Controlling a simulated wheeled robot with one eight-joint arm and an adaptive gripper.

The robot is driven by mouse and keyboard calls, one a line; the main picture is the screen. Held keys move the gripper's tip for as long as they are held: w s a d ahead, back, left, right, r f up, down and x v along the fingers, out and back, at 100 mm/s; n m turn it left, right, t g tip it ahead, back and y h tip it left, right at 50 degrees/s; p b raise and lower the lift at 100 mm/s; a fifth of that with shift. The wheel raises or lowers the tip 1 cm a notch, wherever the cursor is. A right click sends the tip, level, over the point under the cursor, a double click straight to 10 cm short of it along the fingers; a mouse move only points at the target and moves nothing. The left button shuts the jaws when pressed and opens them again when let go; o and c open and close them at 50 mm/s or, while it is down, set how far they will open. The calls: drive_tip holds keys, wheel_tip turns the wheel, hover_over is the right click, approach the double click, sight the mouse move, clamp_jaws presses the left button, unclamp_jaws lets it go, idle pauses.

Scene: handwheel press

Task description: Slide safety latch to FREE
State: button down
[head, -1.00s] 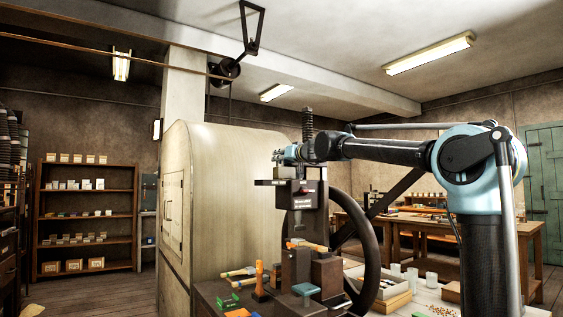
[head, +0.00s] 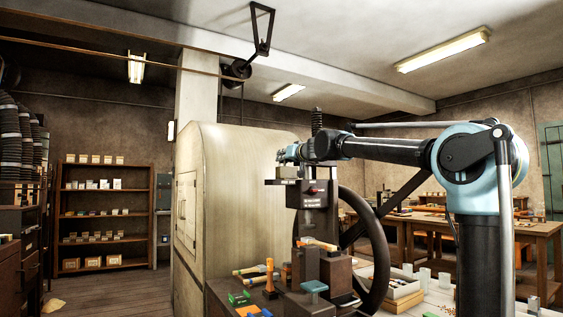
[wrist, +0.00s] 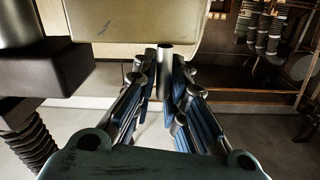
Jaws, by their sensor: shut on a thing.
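The press head (head: 314,194), a dark block with a small red spot and pale lettering, stands at the centre of the head view. A dark horizontal bar (head: 274,182) sticks out from its left side. My gripper (head: 284,156) is above this bar. In the wrist view, my gripper (wrist: 165,75) is shut on a grey metal pin (wrist: 165,57), which seems to be the latch's knob. The pin's lower end and the FREE marking cannot be made out.
The large handwheel (head: 376,250) is to the right of the press head. A tall screw (head: 316,122) rises above it. A cream rounded cabinet (head: 240,185) stands behind. The bench holds an orange-handled tool (head: 270,275) and a tray (head: 405,285).

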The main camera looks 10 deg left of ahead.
drive_tip(key=shift+s+a, duration=0.2)
drive_tip(key=c, duration=1.7)
unclamp_jaws()
drive_tip(key=shift+s+a, duration=0.1)
drive_tip(key=shift+s, duration=0.05)
drive_tip(key=shift+s+d, duration=0.2)
drive_tip(key=shift+d, duration=0.35)
drive_tip(key=v, duration=1)
drive_tip(key=shift+s+d, duration=0.25)
drive_tip(key=shift+s, duration=0.05)
drive_tip(key=shift+d+f, duration=0.1)
